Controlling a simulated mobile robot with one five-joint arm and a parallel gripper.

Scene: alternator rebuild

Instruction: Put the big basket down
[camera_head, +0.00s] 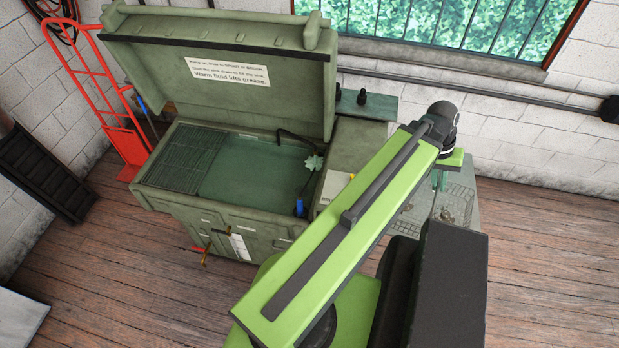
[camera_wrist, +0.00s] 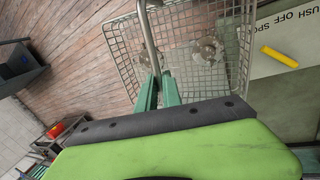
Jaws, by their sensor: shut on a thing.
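The big wire basket (camera_wrist: 118,45) fills the top middle of the wrist view, with round metal parts (camera_wrist: 208,48) showing in its mesh. My gripper (camera_wrist: 158,88) has its green fingers shut on the basket's metal handle (camera_wrist: 149,40). In the head view the basket (camera_head: 462,207) hangs below my gripper (camera_head: 440,181), right of the green parts washer and partly hidden by my arm. The wooden floor shows through the mesh in the wrist view. What lies directly under the basket is unclear.
The parts washer (camera_head: 160,200) stands with its lid (camera_head: 220,65) raised; a blue-handled brush (camera_head: 299,207) lies in its basin. A yellow stick (camera_wrist: 279,57) lies on a pale lettered surface right of the basket. A red hand truck (camera_head: 118,135) stands left. Wooden floor (camera_head: 555,260) is clear at right.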

